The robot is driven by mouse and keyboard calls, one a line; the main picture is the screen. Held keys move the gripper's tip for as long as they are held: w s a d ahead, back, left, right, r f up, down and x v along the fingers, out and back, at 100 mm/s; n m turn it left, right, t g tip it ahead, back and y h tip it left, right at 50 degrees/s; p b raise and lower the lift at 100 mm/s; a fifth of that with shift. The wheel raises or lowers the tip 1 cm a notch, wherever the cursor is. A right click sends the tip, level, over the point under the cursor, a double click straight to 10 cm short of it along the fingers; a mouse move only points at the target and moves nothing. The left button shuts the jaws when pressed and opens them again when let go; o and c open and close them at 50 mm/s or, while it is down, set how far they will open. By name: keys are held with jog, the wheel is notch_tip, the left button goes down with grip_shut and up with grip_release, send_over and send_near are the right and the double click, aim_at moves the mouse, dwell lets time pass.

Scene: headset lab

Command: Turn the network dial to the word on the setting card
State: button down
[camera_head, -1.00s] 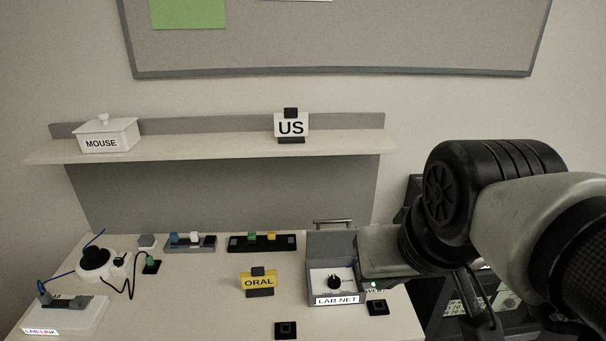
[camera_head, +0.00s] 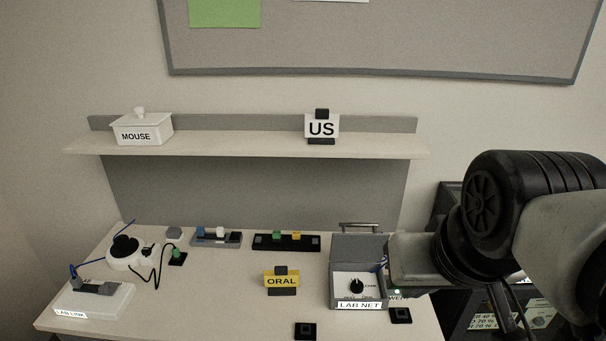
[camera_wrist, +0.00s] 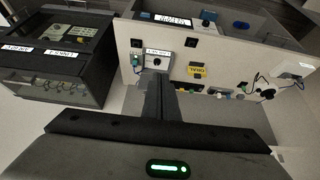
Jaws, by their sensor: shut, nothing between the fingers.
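The LAB NET box (camera_head: 341,297) stands at the right front of the table with its grey lid raised. A black dial knob (camera_head: 356,286) sits on its white face; the small words around it are too small to read. A yellow card reading ORAL (camera_head: 281,281) stands left of the box. A white card reading US (camera_head: 321,129) stands on the shelf. My gripper is at the right side of the box in the head view, its fingertips hidden there. In the wrist view my gripper (camera_wrist: 161,82) is shut and empty, its fingers overlapping the lower edge of the box's white face (camera_wrist: 157,62).
A shelf (camera_head: 240,146) holds a white MOUSE box (camera_head: 143,132). Two block racks (camera_head: 287,242), a LAB LINK unit (camera_head: 112,298) and a white device with a black knob (camera_head: 125,246) with cables are on the table. Small black pads (camera_head: 305,331) lie near the front.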

jog(key=c, duration=2.5)
grip_release()
jog(key=o, duration=0.3)
jog(key=shift+w, duration=0.1)
jog(key=o, duration=0.9)
jog(key=shift+n+g+y, duration=0.3)
jog(key=shift+n+y, duration=0.2)
jog(key=shift+n, duration=0.1)
jog(key=w+f+b, duration=0.1)
jog(key=w, duration=0.1)
jog(key=w+f+b, duration=0.1)
jog(key=w, duration=0.1)
jog(key=w+f+b, duration=0.2)
jog(key=shift+w+a, duration=0.1)
jog(key=shift+a, duration=0.3)
jog(key=n+g+b, duration=0.1)
jog(key=n+b, duration=0.2)
jog(key=b, duration=0.6)
send_over(357, 284)
jog(key=s+d, duration=0.3)
jog(key=s, duration=0.4)
notch_tip(357, 284, down, 20)
jog(key=shift+y, duration=0.4)
jog(key=b+x, duration=0.1)
jog(key=x, duration=1.6)
jog(key=shift+w+f+b, duration=0.2)
jog(key=shift+w+b, duration=0.05)
jog(key=shift+b, duration=0.1)
jog(key=c, duration=1)
